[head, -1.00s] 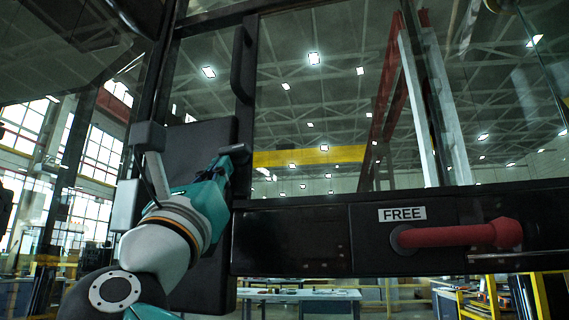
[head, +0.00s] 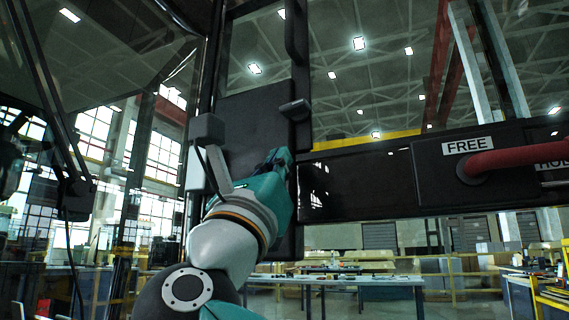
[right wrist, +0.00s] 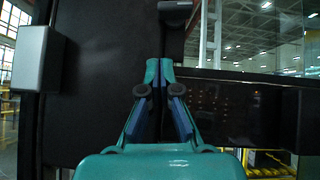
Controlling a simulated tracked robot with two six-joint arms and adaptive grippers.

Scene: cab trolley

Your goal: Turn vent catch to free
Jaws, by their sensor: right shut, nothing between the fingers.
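The red handle (head: 515,157) sits on a dark panel at the right of the head view. It extends right from its pivot, and its far end is cut off by the picture edge. A white FREE label (head: 467,145) is above the pivot, and a partly hidden HOLD label (head: 552,165) is to its right. My right gripper (head: 279,156) is shut and empty, in front of the dark upright panel, well left of the handle. Its two fingers (right wrist: 159,78) are together in the right wrist view, where no red handle shows. My left gripper is not in view.
A small dark knob (head: 295,108) juts out above my right gripper and shows at the top of the right wrist view (right wrist: 175,6). A grey box (head: 205,128) is left of my forearm. Glass panes and dark frame bars surround the panel.

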